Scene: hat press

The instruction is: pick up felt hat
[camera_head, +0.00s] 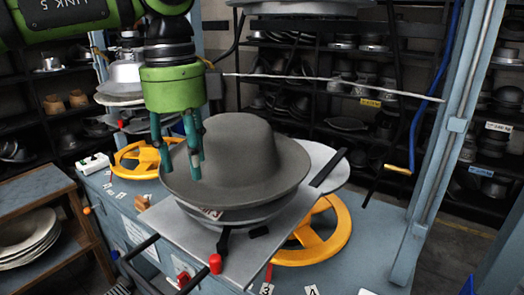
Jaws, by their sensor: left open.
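A grey felt hat (240,150) with a wide brim sits upright, crown up, on a round metal form (238,216) of the hat press. My left gripper (180,170), with a green body and teal fingers, points down over the left side of the hat. Its fingers are apart and one overlaps the left brim in the picture. I cannot tell whether the fingers touch the brim or are above it. The gripper hides a small part of the brim's left edge. My right gripper is out of view.
Yellow handwheels (320,232) flank the press, with another wheel (140,158) at left. A red-knobbed lever (215,263) stands in front. A blue-grey post (455,130) rises at right. Metal plates (25,232) lie on a wooden shelf at left. Dark racks with hat forms fill the back.

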